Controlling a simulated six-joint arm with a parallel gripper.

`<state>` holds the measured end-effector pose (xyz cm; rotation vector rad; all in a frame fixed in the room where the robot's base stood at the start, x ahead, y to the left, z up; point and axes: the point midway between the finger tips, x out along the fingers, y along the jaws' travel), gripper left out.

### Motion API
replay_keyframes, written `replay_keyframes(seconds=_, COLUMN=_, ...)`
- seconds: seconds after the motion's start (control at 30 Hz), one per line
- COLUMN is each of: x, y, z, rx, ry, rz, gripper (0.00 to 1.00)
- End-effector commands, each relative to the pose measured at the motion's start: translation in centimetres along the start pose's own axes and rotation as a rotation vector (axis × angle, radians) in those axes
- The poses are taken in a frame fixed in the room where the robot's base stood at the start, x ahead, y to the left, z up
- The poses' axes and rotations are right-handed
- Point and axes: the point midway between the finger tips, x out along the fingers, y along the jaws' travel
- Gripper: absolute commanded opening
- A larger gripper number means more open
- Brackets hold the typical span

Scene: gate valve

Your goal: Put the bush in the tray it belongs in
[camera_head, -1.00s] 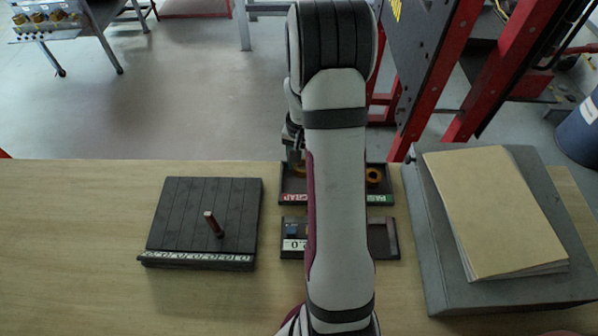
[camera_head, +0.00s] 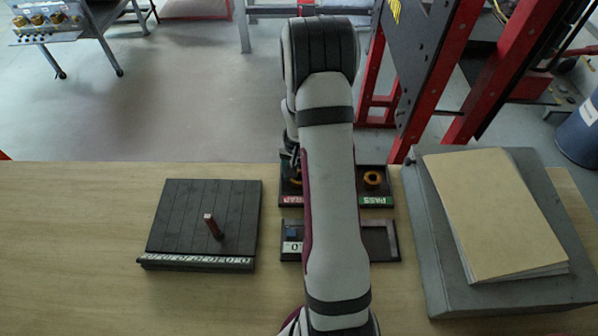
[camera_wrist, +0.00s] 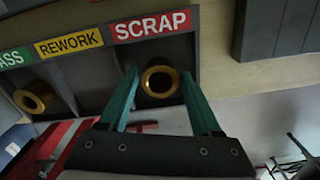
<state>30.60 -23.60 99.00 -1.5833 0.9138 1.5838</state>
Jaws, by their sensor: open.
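A brass bush (camera_wrist: 160,81) lies in the SCRAP compartment of the dark sorting tray (camera_wrist: 92,75), in the wrist view. A second bush (camera_wrist: 35,97) lies in the PASS compartment; it also shows in the head view (camera_head: 372,179). My gripper (camera_wrist: 158,81) is open, its two teal fingers on either side of the SCRAP bush. I cannot tell whether they touch it. In the head view my gripper (camera_head: 291,158) is at the tray's left end, and my arm hides the REWORK compartment.
A low dark holder (camera_head: 381,241) with a blue piece is in front of the tray, partly hidden. A grey box (camera_head: 437,235) with a book (camera_head: 495,214) is at right.

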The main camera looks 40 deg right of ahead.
Motion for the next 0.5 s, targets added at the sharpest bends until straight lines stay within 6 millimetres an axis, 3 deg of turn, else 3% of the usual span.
replay_keyframes(seconds=0.07, x=-0.8, y=0.0, z=-0.1, rx=0.000, ry=0.002, rz=-0.001, gripper=0.65)
replay_keyframes(seconds=0.3, x=-7.4, y=-0.1, z=-0.1, rx=0.000, ry=0.007, rz=-0.003, gripper=0.65)
replay_keyframes(seconds=0.5, x=-11.4, y=0.0, z=-0.1, rx=0.000, ry=0.003, rz=-0.001, gripper=0.65)
